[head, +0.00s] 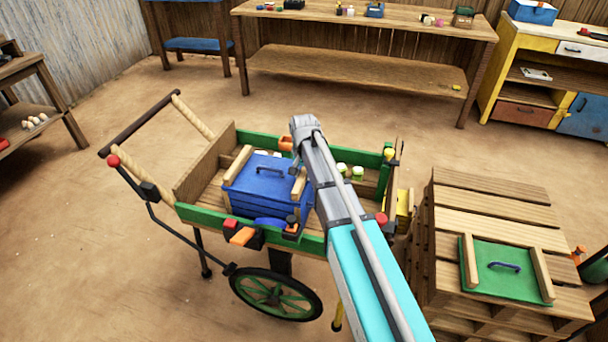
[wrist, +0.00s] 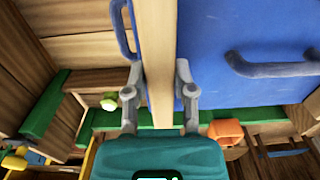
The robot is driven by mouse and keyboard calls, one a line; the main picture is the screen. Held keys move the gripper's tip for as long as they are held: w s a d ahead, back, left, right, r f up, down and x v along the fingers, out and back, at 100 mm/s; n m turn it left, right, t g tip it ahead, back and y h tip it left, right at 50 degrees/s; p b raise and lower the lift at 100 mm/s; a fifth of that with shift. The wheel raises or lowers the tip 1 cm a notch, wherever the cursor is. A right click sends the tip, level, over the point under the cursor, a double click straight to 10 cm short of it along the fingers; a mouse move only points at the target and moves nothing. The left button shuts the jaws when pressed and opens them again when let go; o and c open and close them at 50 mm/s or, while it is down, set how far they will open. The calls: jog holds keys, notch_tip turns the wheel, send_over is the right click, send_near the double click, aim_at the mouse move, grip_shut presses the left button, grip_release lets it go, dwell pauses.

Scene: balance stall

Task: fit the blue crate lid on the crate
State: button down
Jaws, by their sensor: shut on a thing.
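The blue crate lid (head: 262,181), with a blue handle and a pale wooden batten along each side, lies level at the top of the blue crate (head: 262,208) in the cart. From here I cannot tell whether it is fully seated or slightly above the rim. My gripper (wrist: 158,88) is shut on the right batten (head: 299,186), one finger on each side. In the wrist view the lid (wrist: 225,25) and its handle (wrist: 270,66) lie right of the batten. My arm hides part of the crate's right side in the head view.
The crate stands in a green-railed wooden cart (head: 200,213). Small green-white items (head: 357,172) and an orange item (head: 286,143) are near it. A green lid (head: 507,276) with a blue handle lies on stacked pallets at right. Workbenches (head: 350,73) line the back.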

jog(key=shift+c, duration=1.8)
grip_release()
